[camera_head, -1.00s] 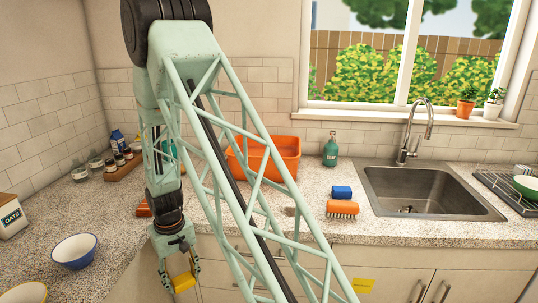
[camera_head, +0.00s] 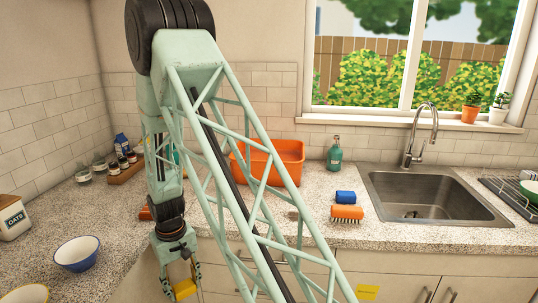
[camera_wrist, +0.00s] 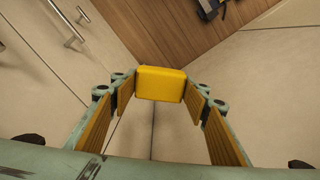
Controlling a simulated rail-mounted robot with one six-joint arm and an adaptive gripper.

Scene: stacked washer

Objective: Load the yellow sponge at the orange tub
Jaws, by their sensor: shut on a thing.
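The yellow sponge (camera_head: 185,289) is held between the fingers of my gripper (camera_head: 182,280), low in front of the cabinets at the lower left. In the wrist view the sponge (camera_wrist: 161,84) sits at the tips of both fingers, with cabinet fronts and floor beyond it. The orange tub (camera_head: 290,152) stands on the counter against the back wall, up and to the right of my gripper. My arm's lattice hides part of its left side and front. I cannot see its inside well.
A green bottle (camera_head: 334,157) stands near the sink (camera_head: 425,200). A white-and-blue bowl (camera_head: 77,254) and an oats canister (camera_head: 12,218) stand on the left counter.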

